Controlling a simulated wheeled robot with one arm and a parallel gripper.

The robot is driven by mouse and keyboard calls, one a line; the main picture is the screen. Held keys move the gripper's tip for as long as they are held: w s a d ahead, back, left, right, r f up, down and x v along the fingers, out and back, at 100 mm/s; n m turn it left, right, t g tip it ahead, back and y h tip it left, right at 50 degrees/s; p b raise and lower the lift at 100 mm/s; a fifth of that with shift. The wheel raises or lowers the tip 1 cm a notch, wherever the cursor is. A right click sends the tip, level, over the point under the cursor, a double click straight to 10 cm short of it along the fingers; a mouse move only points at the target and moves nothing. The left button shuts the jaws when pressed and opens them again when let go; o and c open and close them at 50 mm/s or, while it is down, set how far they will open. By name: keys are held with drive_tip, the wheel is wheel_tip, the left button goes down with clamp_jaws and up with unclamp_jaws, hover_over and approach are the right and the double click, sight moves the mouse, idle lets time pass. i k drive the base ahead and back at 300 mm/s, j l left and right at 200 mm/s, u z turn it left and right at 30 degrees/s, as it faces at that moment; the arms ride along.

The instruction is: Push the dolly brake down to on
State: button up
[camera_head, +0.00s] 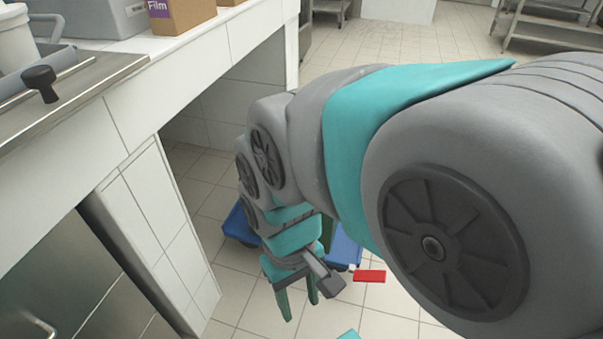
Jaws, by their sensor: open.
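A blue dolly (346,248) stands on the tiled floor beside the counter. My arm and gripper cover most of it. A red flat piece (369,276), which looks like the brake pedal, sticks out at the dolly's right front corner. My gripper (300,311) points down in front of the dolly, to the left of the red piece and apart from it. Its two teal fingers are open with nothing visible between them. How far the red piece is tilted cannot be told from here.
A tiled counter (150,100) with a steel top runs along the left. A black knob (40,80) and a cardboard Film box (180,14) are on it. A metal rack (555,25) stands at the back right. The floor around the red piece looks clear.

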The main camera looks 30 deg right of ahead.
sight(367, 276)
drive_tip(key=z, duration=1.55)
drive_tip(key=i+l+u, duration=0.2)
drive_tip(key=l+u, duration=0.2)
drive_tip(key=k+j+z, duration=0.35)
drive_tip(key=j+z, duration=0.15)
